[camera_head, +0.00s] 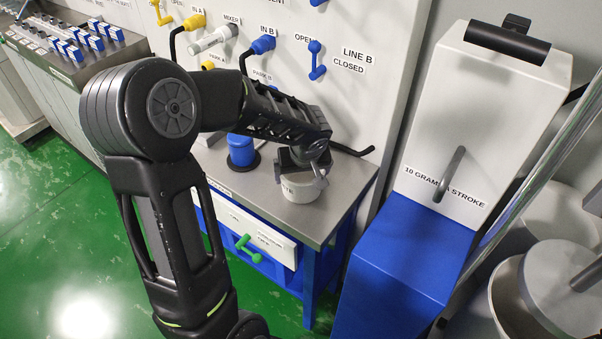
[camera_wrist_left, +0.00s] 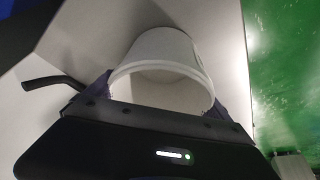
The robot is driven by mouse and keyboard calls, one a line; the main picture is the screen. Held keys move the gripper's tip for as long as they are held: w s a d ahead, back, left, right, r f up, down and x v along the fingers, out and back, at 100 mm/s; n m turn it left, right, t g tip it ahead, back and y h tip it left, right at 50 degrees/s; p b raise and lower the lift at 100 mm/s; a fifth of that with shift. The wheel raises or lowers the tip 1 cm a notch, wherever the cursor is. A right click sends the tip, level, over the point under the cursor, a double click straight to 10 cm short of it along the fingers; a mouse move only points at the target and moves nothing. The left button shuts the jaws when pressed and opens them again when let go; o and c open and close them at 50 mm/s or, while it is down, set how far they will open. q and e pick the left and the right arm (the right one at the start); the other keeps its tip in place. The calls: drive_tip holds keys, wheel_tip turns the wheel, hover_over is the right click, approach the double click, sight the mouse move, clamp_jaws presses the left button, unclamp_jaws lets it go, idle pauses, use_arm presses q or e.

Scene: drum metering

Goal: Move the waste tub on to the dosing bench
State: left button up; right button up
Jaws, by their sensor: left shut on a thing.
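The waste tub (camera_head: 302,190) is a small white tub with dark lettering, partly hidden by my left gripper. It is at the right part of the steel top of the dosing bench (camera_head: 328,221). I cannot tell for sure whether its base touches the top. My left gripper (camera_head: 302,170) comes down over the tub and is shut on it. In the left wrist view the tub (camera_wrist_left: 165,60) shows its open mouth between the two fingers (camera_wrist_left: 160,95). My right gripper is not in view.
A blue cylinder (camera_head: 241,151) stands on the bench left of the tub. Behind is a white panel (camera_head: 345,110) with valves and hoses. A blue and white dispenser (camera_head: 420,235) marked "10 gram a stroke" stands right. Green floor (camera_head: 60,230) is clear at left.

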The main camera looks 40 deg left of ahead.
use_arm(q)
drive_tip(key=o, duration=1.2)
drive_tip(key=shift+c, duration=0.2)
drive_tip(key=shift+r+p, duration=0.25)
drive_tip(key=shift+p, duration=0.05)
drive_tip(key=v, duration=1.1)
drive_tip(key=shift+r+b, duration=0.35)
drive_tip(key=shift+b, duration=0.1)
drive_tip(key=shift+s+d, duration=0.1)
